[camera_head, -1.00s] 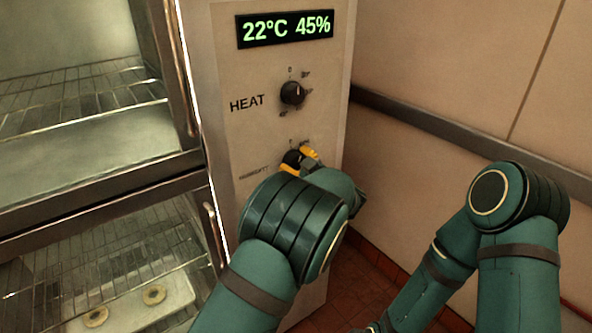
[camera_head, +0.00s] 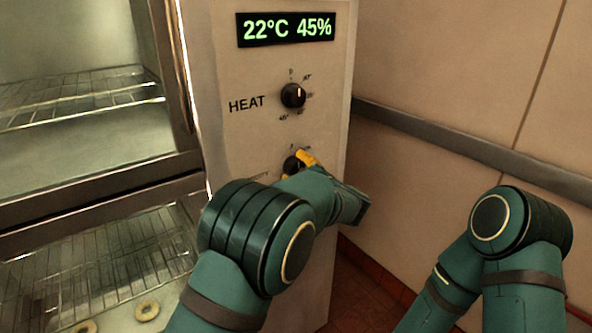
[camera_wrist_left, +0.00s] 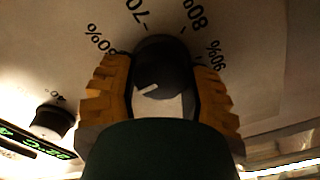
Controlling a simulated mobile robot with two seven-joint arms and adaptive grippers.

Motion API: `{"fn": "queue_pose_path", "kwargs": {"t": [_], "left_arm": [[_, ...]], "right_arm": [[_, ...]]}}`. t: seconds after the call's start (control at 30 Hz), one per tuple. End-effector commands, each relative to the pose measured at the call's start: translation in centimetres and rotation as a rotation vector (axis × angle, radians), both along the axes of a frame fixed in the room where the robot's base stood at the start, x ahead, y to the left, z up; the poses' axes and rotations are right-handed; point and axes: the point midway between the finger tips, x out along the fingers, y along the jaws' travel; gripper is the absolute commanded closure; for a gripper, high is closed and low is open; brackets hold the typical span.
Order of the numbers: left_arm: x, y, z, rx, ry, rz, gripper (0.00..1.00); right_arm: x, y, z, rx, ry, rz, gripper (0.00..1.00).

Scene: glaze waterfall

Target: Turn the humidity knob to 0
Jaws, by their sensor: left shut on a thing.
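The humidity knob (camera_head: 291,165) is a dark round knob on the cabinet's front panel, below the HEAT knob. My left gripper (camera_head: 303,162) has its yellow fingers around it, and my arm hides much of its scale and label. In the left wrist view the knob (camera_wrist_left: 162,66) sits between the two yellow fingers of the gripper (camera_wrist_left: 160,80), shut on its sides. Its white mark shows, with 60%, 70%, 80% and 90% printed around it. The display (camera_head: 287,28) reads 22°C 45%. My right gripper is out of view.
The HEAT knob (camera_head: 293,95) is above the humidity knob. Wire racks (camera_head: 80,98) and ring-shaped pieces (camera_head: 147,311) are in the glass-fronted cabinet at left. A wall with a grey rail (camera_head: 450,147) runs along the right. My right arm is at lower right.

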Motion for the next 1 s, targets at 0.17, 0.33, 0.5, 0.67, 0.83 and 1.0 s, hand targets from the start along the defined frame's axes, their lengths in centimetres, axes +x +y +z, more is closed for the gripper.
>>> {"fn": "queue_pose_path", "kwargs": {"t": [0.17, 0.33, 0.5, 0.67, 0.83, 1.0], "left_arm": [[0.1, 0.2, 0.3, 0.0, -0.006, 0.003, 0.87], [0.1, 0.2, 0.3, 0.0, -0.006, 0.003, 0.17], [0.0, 0.1, 0.2, 0.001, -0.003, 0.002, 0.17], [-0.1, 0.0, 0.1, 0.001, -0.001, 0.0, 0.17], [-1.4, -1.1, 0.2, 0.001, -0.001, -0.002, 0.17], [-4.1, -3.1, 0.1, 0.001, 0.0, -0.003, 0.17]], "right_arm": [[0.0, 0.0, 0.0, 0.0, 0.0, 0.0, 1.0], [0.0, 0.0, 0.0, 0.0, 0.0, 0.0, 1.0], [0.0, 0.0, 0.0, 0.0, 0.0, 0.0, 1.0], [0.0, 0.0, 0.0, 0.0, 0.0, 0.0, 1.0], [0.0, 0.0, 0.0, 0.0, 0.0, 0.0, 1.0], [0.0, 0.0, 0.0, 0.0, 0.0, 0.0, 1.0]]}}
